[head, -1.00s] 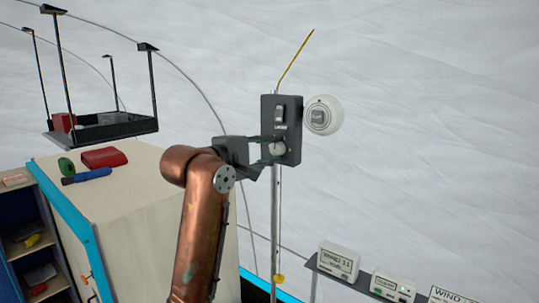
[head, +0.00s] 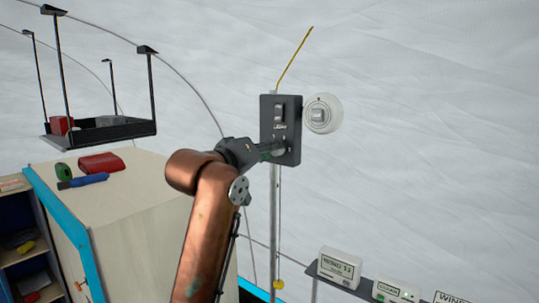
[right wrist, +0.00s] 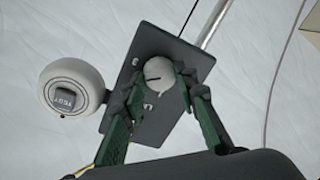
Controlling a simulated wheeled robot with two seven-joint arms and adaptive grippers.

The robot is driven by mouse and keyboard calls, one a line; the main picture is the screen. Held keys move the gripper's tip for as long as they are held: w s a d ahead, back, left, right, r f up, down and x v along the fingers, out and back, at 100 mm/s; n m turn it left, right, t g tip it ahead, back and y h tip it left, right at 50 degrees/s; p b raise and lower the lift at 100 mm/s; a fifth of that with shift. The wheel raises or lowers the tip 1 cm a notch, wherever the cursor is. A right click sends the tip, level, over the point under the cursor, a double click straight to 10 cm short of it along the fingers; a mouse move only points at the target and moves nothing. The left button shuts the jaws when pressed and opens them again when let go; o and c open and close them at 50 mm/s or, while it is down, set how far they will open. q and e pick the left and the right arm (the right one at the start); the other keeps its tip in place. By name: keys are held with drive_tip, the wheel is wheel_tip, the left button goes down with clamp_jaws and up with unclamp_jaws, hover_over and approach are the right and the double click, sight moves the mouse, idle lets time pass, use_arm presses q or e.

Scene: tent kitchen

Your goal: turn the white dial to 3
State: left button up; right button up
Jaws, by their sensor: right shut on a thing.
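A white dial (right wrist: 160,71) with a short dark mark on its face sits on a dark panel (head: 292,150) on a metal pole. My right gripper (head: 268,149) reaches it from the left in the head view and is shut on it. In the right wrist view its green-and-black fingers (right wrist: 159,84) stand on either side of the dial. In the head view the dial is mostly hidden by the fingers. I cannot read any numbers around the dial. My left gripper is not in view.
A toggle switch (head: 281,112) is on the panel above the dial. A round white unit (head: 322,114) with a grey button is right beside the panel. A shelf with small displays (head: 340,264) is at lower right. A wooden cabinet (head: 140,200) stands left.

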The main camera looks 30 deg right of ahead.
drive_tip(key=m, duration=0.3)
drive_tip(key=m+b, duration=0.1)
drive_tip(key=m, duration=0.2)
drive_tip(key=shift+f+t+b, duration=0.2)
drive_tip(key=shift+t+b, duration=0.1)
drive_tip(key=shift+c, duration=0.2)
drive_tip(key=shift+o, duration=0.2)
drive_tip(key=o, duration=1.1)
drive_tip(key=shift+o, duration=0.2)
drive_tip(key=v, duration=1.2)
drive_tip(key=shift+w+f, duration=0.1)
drive_tip(key=shift+f, duration=0.05)
